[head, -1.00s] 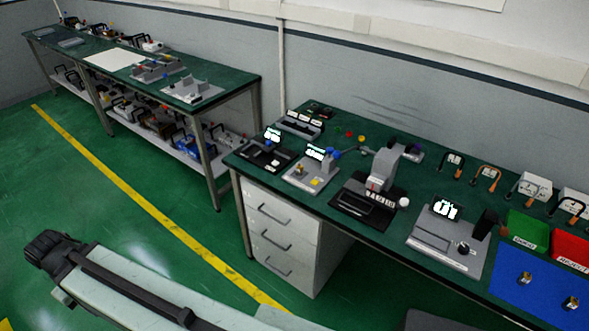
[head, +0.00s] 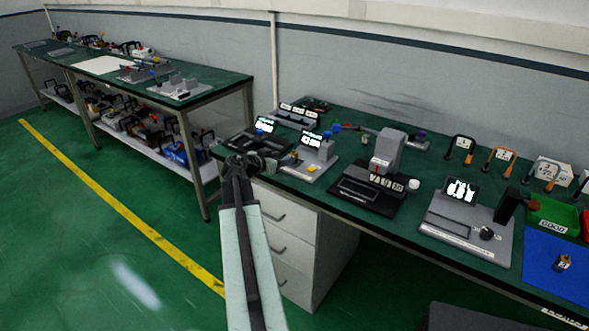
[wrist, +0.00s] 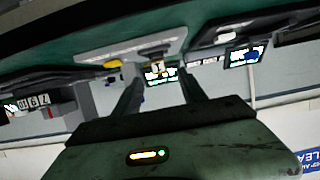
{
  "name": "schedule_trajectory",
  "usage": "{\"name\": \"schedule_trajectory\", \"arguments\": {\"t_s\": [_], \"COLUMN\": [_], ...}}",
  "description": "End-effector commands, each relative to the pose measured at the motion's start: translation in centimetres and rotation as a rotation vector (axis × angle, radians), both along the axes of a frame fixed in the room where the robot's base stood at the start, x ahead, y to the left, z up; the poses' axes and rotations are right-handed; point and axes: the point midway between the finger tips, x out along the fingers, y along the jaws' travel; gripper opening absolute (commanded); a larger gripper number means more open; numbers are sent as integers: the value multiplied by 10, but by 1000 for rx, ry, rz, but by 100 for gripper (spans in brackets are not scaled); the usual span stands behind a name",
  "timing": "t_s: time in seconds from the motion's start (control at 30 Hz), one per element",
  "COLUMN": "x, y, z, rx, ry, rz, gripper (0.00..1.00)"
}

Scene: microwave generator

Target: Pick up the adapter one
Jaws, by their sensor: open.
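A small brass-coloured adapter (head: 562,263) stands on the blue mat (head: 540,280) at the right of the head view. I cannot read which number it is. Another small brass piece (head: 295,157) sits on a grey station (head: 300,170) with a lit screen and a yellow button. My gripper (head: 249,163) is at the bench's front left corner, in front of that station, far left of the blue mat. In the wrist view my gripper (wrist: 160,88) has its two fingers apart, with nothing held between them. The station's screen shows beyond them.
A black-based grey device (head: 387,155), a grey screen unit (head: 468,222) and a green bin (head: 553,215) stand along the bench. White drawers (head: 290,235) are under its left end. A second bench (head: 215,85) stands at the back left. The green floor at left is clear.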

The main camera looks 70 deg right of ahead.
Motion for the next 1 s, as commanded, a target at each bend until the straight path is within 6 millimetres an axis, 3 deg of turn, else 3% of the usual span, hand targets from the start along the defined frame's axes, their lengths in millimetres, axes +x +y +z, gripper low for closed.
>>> {"name": "schedule_trajectory", "arguments": {"t_s": [0.47, 0.77, 1.0], "x": [-9, -21, -23], "y": [-28, -72, -73], "z": [-8, -21, -19], "rx": [-2, -2, -2], "ry": [-1, -1, -1], "rz": [-4, -4, -4], "gripper": [49, 49, 46]}}
